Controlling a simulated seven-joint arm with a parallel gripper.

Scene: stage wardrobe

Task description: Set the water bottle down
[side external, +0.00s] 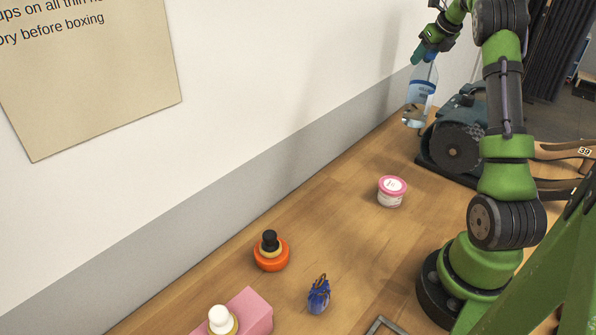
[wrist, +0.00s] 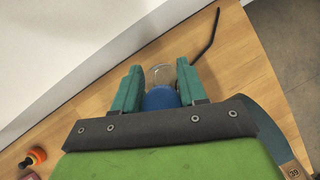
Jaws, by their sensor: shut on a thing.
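The water bottle (side external: 420,92) is clear with a blue band. It hangs upright with a slight tilt in my gripper (side external: 428,55), well above the wooden table (side external: 335,225), at the upper right of the side external view. In the wrist view, the two teal fingers of my gripper (wrist: 159,88) are on either side of the bottle, whose blue top (wrist: 161,98) and clear body show between them. The gripper is shut on the bottle near its top. The fingers hide part of the bottle's upper end.
A dark wheeled machine (side external: 455,145) stands close by the bottle. A pink-lidded jar (side external: 391,191), an orange bottle with a black top (side external: 271,252), a blue item (side external: 318,295) and a pink box (side external: 248,312) stand on the table. A wall runs along the back. Table between jar and orange bottle is bare.

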